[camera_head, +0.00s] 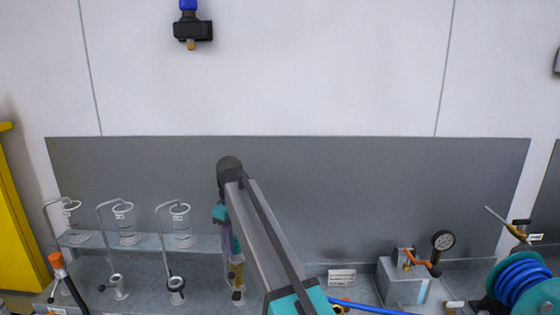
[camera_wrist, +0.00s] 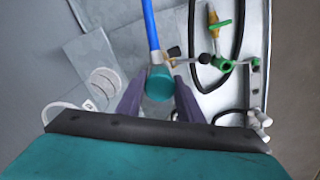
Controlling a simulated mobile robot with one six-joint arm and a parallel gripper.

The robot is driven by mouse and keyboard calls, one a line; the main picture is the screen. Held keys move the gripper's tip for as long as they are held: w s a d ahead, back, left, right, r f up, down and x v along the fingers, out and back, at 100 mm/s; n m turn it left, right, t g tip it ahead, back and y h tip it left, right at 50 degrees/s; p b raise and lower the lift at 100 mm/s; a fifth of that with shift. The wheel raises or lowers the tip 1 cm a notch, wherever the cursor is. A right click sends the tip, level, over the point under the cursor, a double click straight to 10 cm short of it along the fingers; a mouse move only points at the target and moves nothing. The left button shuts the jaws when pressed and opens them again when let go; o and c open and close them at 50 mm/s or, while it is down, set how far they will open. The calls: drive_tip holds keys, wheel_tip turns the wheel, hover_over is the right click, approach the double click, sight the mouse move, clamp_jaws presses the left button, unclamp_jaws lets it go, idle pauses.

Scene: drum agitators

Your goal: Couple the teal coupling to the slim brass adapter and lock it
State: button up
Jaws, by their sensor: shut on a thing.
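The teal coupling (camera_wrist: 160,82) sits between the two purple fingers of my gripper (camera_wrist: 157,100) in the wrist view, with a blue hose (camera_wrist: 151,25) running up from it. My gripper is shut on it. A small pale metal fitting (camera_wrist: 184,61) with a black knob shows just beyond the coupling. I cannot tell whether they touch, or whether this is the slim brass adapter.

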drive_tip(key=shift+f, duration=0.35)
idle(0.5)
drive_tip(key=o, duration=1.1)
drive_tip(key=shift+r, duration=0.15)
drive_tip(key=shift+c, duration=0.3)
drive_tip(key=shift+r+p, duration=0.55)
drive_tip(key=shift+r, duration=4.3)
